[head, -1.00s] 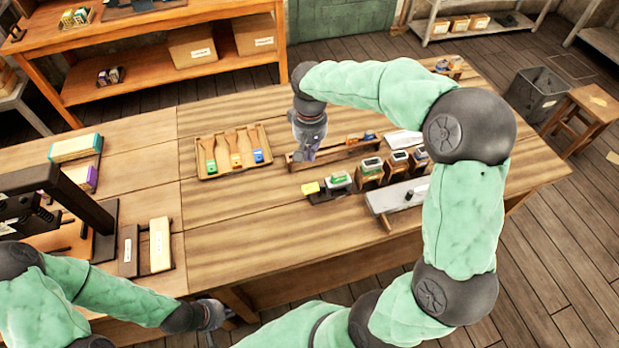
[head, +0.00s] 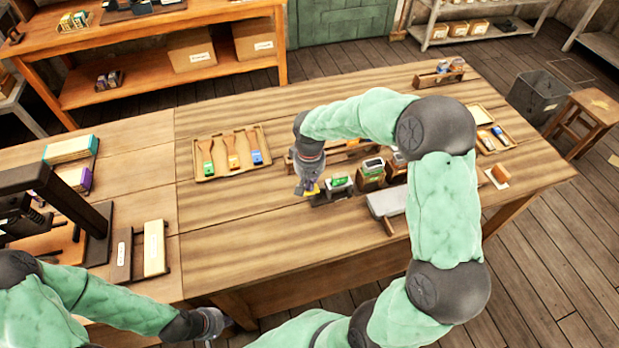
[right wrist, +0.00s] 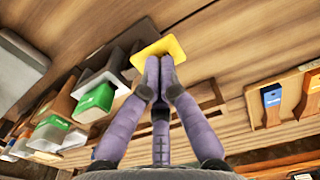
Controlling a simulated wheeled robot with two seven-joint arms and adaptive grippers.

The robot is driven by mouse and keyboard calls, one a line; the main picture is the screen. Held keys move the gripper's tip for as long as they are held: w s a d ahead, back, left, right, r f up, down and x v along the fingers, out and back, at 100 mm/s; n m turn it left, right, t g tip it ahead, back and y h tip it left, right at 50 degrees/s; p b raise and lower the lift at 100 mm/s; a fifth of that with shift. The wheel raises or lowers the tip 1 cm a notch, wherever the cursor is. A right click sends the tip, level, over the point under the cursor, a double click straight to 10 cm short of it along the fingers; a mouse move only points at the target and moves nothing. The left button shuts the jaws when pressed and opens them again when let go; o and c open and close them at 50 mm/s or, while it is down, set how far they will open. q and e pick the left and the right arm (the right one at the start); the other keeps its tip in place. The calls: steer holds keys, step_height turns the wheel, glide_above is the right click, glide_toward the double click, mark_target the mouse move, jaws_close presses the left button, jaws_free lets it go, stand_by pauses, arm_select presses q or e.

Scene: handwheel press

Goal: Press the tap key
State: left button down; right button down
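The tap key appears to be the yellow pad (head: 311,190) on a small dark base, left of the row of stamp-like blocks. In the right wrist view the yellow pad (right wrist: 165,44) lies right at my fingertips. My right gripper (right wrist: 158,68) is shut, its fingertips together and overlapping the pad's near edge; I cannot tell if they touch it. In the head view my right gripper (head: 308,187) points down over the pad and partly hides it. My left gripper (head: 218,325) is low at the table's front edge, away from the pad; its fingers are unclear.
A grey slab (head: 385,203) lies in front. A tray with brushes (head: 231,152) is behind left, and a dark press (head: 75,200) stands at far left. The front middle table is clear.

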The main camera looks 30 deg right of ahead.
steer(key=shift+f, duration=0.2)
